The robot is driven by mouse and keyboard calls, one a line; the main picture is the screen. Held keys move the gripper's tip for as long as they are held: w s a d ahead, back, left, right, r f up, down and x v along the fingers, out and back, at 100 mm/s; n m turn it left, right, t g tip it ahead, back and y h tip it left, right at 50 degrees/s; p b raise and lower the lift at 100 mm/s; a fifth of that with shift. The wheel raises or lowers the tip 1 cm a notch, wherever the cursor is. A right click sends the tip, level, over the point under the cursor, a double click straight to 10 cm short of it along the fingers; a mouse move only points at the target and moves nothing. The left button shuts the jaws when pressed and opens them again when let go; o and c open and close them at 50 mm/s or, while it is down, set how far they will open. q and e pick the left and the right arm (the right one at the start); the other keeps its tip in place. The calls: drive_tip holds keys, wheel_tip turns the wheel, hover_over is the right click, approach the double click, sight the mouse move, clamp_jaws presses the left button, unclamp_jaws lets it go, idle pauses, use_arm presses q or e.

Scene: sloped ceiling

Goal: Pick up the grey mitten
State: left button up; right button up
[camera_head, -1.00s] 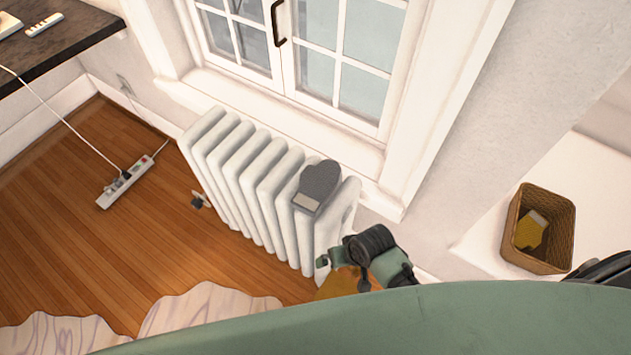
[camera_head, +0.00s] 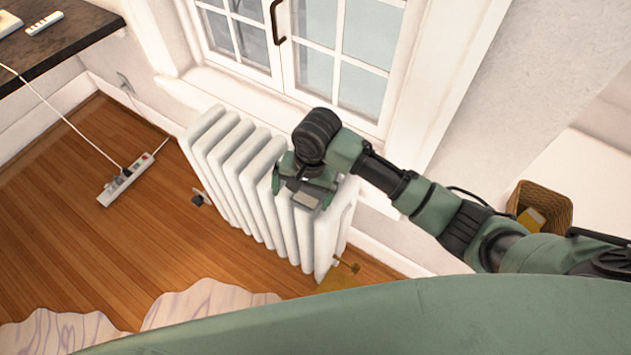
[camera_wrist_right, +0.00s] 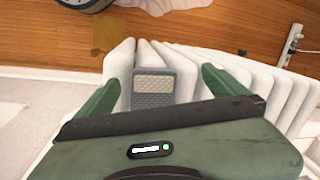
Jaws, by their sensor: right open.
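The grey mitten (camera_head: 305,200) lies on top of the white radiator (camera_head: 236,165) under the window, and its light cuff patch shows in the head view. The rest of it is hidden under my right gripper (camera_head: 302,190), which is over it with its fingers apart. In the right wrist view the mitten (camera_wrist_right: 153,88) lies between the two green fingers of my right gripper (camera_wrist_right: 158,88), with a gap on each side. My left gripper is not in view.
A wicker basket (camera_head: 556,207) with something yellow in it stands at the right. A power strip (camera_head: 125,180) with cables lies on the wooden floor at the left. A dark tabletop (camera_head: 85,30) is at the upper left. The window and its sill rise behind the radiator.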

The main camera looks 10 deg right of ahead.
drive_tip(key=w+d+m, duration=0.1)
drive_tip(key=w, duration=0.1)
drive_tip(key=w+d+r+m+h, duration=0.1)
drive_tip(key=w+d+r+m, duration=0.1)
drive_tip(key=w+d, duration=0.1)
drive_tip(key=shift+w+r+m+h, duration=0.25)
drive_tip(key=shift+w+m+h, duration=0.05)
drive_tip(key=shift+w+h, duration=0.1)
drive_tip(key=shift+d+f, duration=0.1)
drive_tip(key=shift+d, duration=0.1)
drive_tip(key=f, duration=0.5)
drive_tip(key=w+f, duration=0.1)
drive_tip(key=f, duration=0.1)
drive_tip(key=shift+d+f, duration=0.15)
drive_tip(key=shift+f, duration=0.05)
drive_tip(key=c, duration=1.2)
drive_tip(key=shift+o, duration=0.2)
drive_tip(key=shift+r, duration=0.1)
